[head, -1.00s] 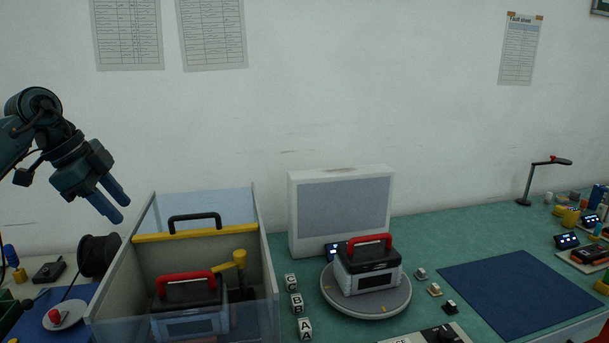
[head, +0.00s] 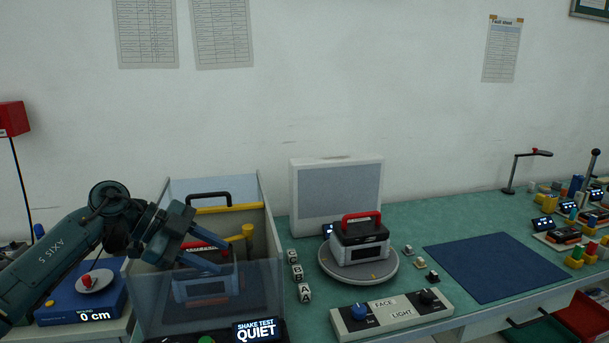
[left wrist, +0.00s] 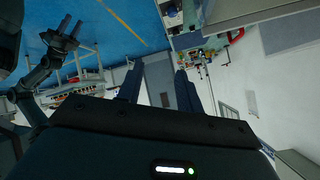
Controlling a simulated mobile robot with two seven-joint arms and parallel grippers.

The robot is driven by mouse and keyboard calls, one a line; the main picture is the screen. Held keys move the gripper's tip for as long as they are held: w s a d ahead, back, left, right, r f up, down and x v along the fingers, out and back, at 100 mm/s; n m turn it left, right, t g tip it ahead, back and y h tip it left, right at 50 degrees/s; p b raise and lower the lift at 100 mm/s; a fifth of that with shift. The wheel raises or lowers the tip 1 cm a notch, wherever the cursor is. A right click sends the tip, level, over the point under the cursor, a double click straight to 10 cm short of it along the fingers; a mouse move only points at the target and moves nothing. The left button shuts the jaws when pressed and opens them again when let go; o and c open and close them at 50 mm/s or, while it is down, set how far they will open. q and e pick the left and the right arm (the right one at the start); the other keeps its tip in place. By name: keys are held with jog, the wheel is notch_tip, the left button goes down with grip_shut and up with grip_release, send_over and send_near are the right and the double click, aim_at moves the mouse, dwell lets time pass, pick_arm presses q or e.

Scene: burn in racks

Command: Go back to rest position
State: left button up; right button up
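My left gripper (head: 222,260) hangs in front of the clear-fronted box (head: 265,215) in the head view, with its fingers apart and nothing between them. The left wrist view also shows its two fingers (left wrist: 158,88) spread and empty. In that view a second dark gripper, my right one (left wrist: 70,27), shows at the upper left with two fingers apart and empty. It is out of the head view. A red-handled case (head: 361,243) stands on the round turntable (head: 345,276). Another red-handled case (head: 195,287) sits inside the box, partly hidden by my gripper.
A control panel (head: 390,312) lies at the bench's front, with lettered cubes (head: 297,272) beside the turntable. A blue mat (head: 495,267) lies bare on the right. A white screen panel (head: 337,198) stands behind the turntable. The shake test display (head: 257,331) reads QUIET.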

pick_arm(q)
jog(key=s+d+f+n+t+h, duration=0.2)
jog(key=s+d+f+t+h, duration=0.15)
jog(key=d, duration=0.25)
jog(key=s+d+f+n+t+h, duration=0.2)
jog(key=s+d+f+t+h, duration=0.15)
jog(key=d+h, duration=0.2)
jog(key=s+a+f+n+y, duration=0.4)
jog(key=s+f+n+y, duration=0.3)
jog(key=s+f, duration=0.3)
jog(key=s+a+f+n+t+y, duration=0.1)
jog(key=s+a+f+n+y, duration=0.4)
jog(key=f, duration=1)
jog(key=s+n+y, duration=0.2)
jog(key=s+y, duration=0.2)
jog(key=s, duration=0.2)
jog(key=shift+n, duration=0.4)
jog(key=shift+f, duration=0.1)
